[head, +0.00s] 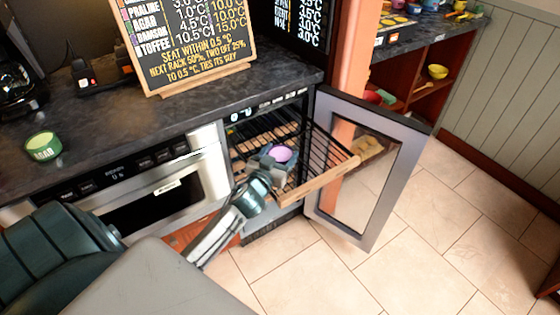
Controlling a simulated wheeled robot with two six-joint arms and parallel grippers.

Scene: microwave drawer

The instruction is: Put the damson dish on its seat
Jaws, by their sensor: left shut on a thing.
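The purple dish (281,154), which I take for the damson dish, is held by my left gripper (270,161). The gripper is shut on it, over a pulled-out wire rack (315,157) with a wooden front. I cannot tell whether the dish touches the rack. The gripper hides part of the dish, and no label shows on it. The rack belongs to a small cooler (267,113) under the counter, its door open. A chalkboard (183,38) on the counter lists names with temperatures, partly cut off. My right gripper is not in view.
The open glass door (375,160) stands to the right of the rack. A microwave drawer (150,190) is left of the cooler. A green dish marked AGAR (42,147) sits on the dark counter (120,115). Tiled floor in front is clear.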

